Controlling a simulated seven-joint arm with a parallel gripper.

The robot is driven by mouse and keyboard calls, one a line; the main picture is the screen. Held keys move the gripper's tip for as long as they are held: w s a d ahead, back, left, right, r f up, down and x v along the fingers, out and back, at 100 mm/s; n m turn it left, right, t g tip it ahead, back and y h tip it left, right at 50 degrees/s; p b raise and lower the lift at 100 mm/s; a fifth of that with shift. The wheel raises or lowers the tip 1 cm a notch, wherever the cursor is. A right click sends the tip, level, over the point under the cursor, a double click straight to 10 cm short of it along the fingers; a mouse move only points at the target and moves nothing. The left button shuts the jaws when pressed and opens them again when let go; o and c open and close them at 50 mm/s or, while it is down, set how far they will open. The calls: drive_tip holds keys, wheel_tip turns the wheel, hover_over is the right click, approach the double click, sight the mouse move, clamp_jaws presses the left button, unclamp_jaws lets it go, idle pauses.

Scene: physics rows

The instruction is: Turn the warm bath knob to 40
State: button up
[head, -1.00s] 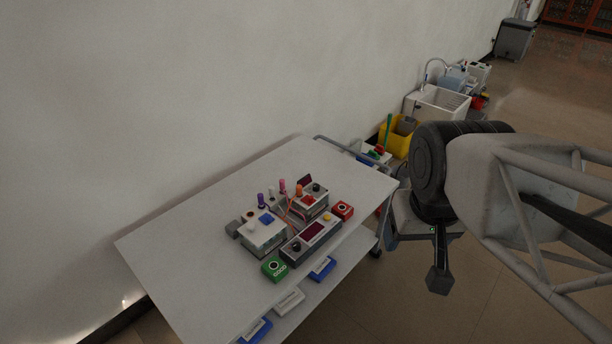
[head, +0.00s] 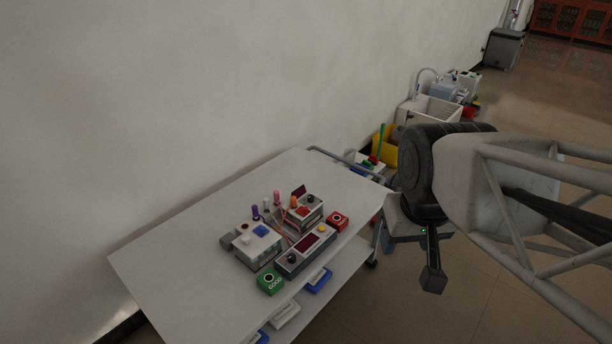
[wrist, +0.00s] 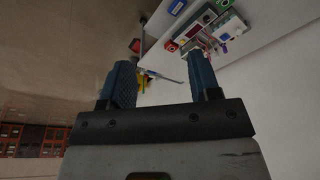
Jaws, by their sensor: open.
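Several small instruments with knobs stand in a cluster on the white table (head: 165,260). A grey control box (head: 306,250) has a dark red display, a black knob (head: 291,257) and a yellow button. Behind it, a box with a red top (head: 303,211) carries another black knob (head: 310,198). Labels and scales are too small to read, so I cannot tell which knob is the warm bath's. My gripper (wrist: 160,62) has its blue fingers apart and empty, off the table's right side. The cluster shows beyond the fingers in the wrist view.
A green button box (head: 269,281) and a red one (head: 337,221) flank the control box. Upright coloured pieces and thin wires crowd behind it. The table's left part is bare. A wall runs behind; a lower shelf holds blue and white items (head: 318,279).

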drive_tip(key=w+a+n, duration=0.1)
drive_tip(key=w+n, duration=0.3)
drive_tip(key=w, duration=1.5)
drive_tip(key=n+g, duration=0.3)
drive_tip(key=n, duration=0.9)
hover_over(311, 197)
wheel_tip(311, 197, down, 37)
drive_tip(key=shift+r, duration=0.2)
drive_tip(key=shift+w+f, duration=0.15)
drive_tip(key=shift+f, duration=0.1)
drive_tip(key=shift+f, duration=0.15)
drive_tip(key=shift+f, duration=3.75)
